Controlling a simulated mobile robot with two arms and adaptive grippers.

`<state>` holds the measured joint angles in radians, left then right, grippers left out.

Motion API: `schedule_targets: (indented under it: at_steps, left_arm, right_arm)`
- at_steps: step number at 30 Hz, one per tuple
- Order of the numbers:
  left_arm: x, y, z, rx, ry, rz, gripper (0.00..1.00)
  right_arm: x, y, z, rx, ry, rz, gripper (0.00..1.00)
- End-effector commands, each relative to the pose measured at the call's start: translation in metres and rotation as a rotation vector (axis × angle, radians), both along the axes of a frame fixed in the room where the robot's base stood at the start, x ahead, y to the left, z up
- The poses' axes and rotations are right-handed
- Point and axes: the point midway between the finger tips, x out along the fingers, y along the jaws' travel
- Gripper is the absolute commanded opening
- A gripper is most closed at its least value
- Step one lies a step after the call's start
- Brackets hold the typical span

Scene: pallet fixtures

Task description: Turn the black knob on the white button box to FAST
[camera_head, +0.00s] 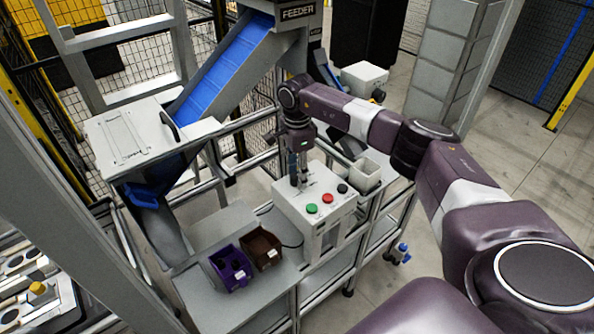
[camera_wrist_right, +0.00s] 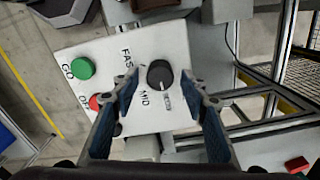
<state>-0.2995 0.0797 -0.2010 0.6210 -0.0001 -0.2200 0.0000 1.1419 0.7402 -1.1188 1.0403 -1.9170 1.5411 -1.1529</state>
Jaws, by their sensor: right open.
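The white button box (camera_head: 300,208) stands on the grey workbench, and its top face (camera_wrist_right: 185,45) fills much of the wrist view. The black knob (camera_wrist_right: 160,74) is round, with FAST printed to its upper left and MID below it. A third label below it is too small to read, and I cannot tell where its pointer aims. My right gripper (camera_wrist_right: 160,82) is open over the box, with one blue finger on each side of the knob, and no contact shows. In the head view my right gripper (camera_head: 298,180) hides the knob. My left gripper is not in view.
The box also bears a green button (camera_head: 312,209), a red button (camera_head: 327,198) and a black button (camera_head: 342,188). A purple bin (camera_head: 230,270) and a brown bin (camera_head: 262,247) stand left of it. A pale container (camera_head: 362,173) stands behind it, right. Metal rails surround the bench.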

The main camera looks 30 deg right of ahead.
Motion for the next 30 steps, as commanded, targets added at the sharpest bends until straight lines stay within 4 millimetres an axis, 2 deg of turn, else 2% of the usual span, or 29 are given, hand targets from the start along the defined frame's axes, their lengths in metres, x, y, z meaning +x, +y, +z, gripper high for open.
schedule_targets:
  at_steps: [6,15,18,30]
  left_arm:
    - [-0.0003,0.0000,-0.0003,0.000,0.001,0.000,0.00]
    - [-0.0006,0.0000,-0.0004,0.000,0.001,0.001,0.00]
    - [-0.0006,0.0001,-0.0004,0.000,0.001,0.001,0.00]
    - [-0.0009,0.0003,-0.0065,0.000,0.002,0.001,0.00]
  right_arm:
    - [0.0002,0.0003,-0.0008,0.001,-0.001,0.000,0.41]
    - [0.0002,0.0003,-0.0004,0.001,0.000,0.000,0.08]
    - [0.0002,0.0003,-0.0003,0.001,-0.001,0.000,0.00]
    - [-0.0002,0.0002,-0.0013,0.001,-0.001,-0.094,0.00]
